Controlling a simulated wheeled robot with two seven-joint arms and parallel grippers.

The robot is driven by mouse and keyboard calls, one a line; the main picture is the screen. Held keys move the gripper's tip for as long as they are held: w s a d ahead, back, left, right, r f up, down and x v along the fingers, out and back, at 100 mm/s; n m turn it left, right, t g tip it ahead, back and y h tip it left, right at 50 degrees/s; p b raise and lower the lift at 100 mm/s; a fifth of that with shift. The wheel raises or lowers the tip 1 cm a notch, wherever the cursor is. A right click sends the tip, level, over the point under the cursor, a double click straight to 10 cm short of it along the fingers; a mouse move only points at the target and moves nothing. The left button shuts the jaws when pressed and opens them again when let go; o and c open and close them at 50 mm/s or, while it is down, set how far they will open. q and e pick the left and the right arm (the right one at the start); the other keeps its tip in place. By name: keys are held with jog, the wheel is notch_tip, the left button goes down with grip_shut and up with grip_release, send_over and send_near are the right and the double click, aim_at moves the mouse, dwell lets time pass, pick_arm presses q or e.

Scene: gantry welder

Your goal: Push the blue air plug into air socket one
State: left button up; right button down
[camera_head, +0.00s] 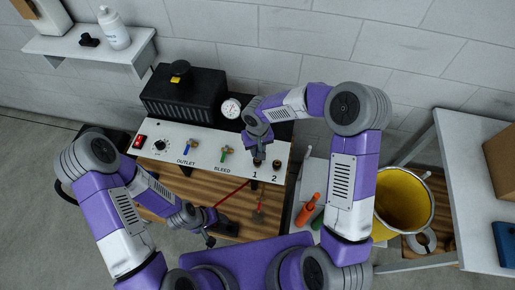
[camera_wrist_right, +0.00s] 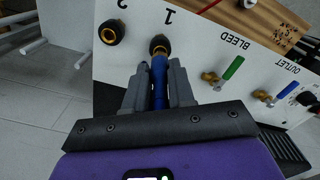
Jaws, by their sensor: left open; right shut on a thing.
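My right gripper (camera_wrist_right: 155,85) is shut on the blue air plug (camera_wrist_right: 159,78). In the head view my right gripper (camera_head: 258,154) is over the panel at the labels 1 and 2 and hides most of the plug. My left gripper (camera_head: 211,232) is open and empty, low over the front of the wooden bench.
The white panel (camera_head: 205,147) carries a red switch, a knob, and the outlet and bleed valves. A black box (camera_head: 185,95) and a gauge (camera_head: 231,108) stand behind it. A red line crosses the bench. A yellow bucket (camera_head: 404,205) and a side table (camera_head: 470,190) are at the right.

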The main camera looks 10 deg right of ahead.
jog(key=shift+f+b, duration=0.9)
jog(key=shift+f, duration=0.1)
jog(key=c, duration=0.9)
grip_release()
notch_tip(320, 180, up, 8)
jog(key=shift+f, duration=0.2)
